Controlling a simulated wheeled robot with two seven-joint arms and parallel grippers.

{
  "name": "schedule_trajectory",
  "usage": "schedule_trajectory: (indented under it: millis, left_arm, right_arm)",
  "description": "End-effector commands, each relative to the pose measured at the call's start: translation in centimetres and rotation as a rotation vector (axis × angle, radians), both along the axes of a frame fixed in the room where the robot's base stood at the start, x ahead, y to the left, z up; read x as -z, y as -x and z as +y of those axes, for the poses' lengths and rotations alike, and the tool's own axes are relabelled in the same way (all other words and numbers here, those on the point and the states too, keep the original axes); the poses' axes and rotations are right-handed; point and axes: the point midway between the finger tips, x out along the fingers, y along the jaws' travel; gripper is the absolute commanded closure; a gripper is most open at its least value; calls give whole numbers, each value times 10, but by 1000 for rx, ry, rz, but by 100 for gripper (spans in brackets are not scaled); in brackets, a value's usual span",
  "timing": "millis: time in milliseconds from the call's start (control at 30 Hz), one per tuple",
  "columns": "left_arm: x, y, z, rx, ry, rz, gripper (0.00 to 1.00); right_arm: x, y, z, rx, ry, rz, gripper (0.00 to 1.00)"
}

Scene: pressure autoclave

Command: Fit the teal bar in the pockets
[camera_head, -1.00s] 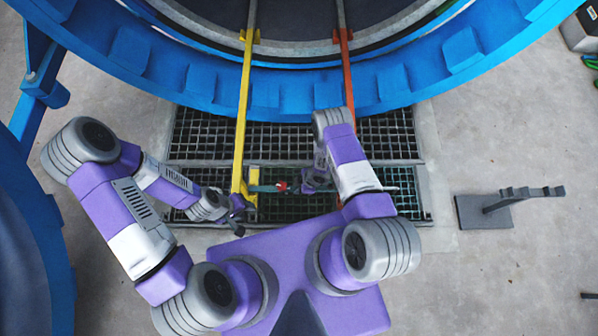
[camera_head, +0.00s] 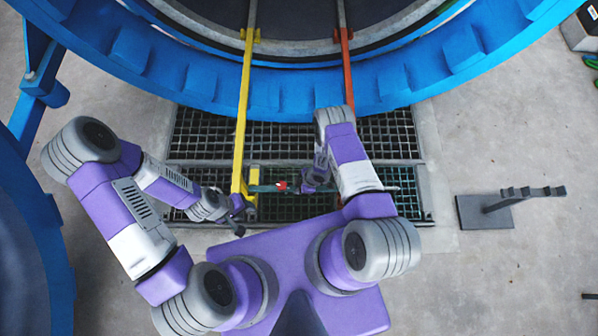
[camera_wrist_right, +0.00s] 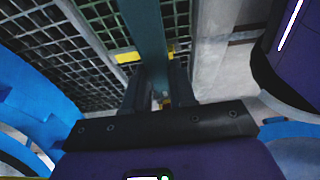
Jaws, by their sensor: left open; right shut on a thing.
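The teal bar (camera_head: 266,188) lies crosswise over the grating in the head view, with a red part (camera_head: 281,186) on it. Its left end is at the yellow bracket (camera_head: 252,188) on the near end of the yellow rail (camera_head: 244,110); whether it is seated there I cannot tell. My right gripper (camera_head: 309,187) is shut on the bar, which runs between its fingers (camera_wrist_right: 158,82) in the wrist view. My left gripper (camera_head: 240,214) is open and empty, just below the yellow bracket.
The blue ring of the vessel (camera_head: 290,95) curves across the top, above the grating (camera_head: 205,135). A dark stand with a pegged arm (camera_head: 485,212) is on the floor at right. Bare floor lies around it.

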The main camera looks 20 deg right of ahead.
Motion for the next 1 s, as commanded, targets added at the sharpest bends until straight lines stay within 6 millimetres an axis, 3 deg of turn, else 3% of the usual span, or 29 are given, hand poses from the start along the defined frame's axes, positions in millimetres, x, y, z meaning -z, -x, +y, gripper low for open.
schedule_trajectory:
  millis: [1000]
  left_arm:
    - [5, 0, 0, 0, 0, 0, 57]
  right_arm:
    - [15, -1, 0, 0, -1, -1, 100]
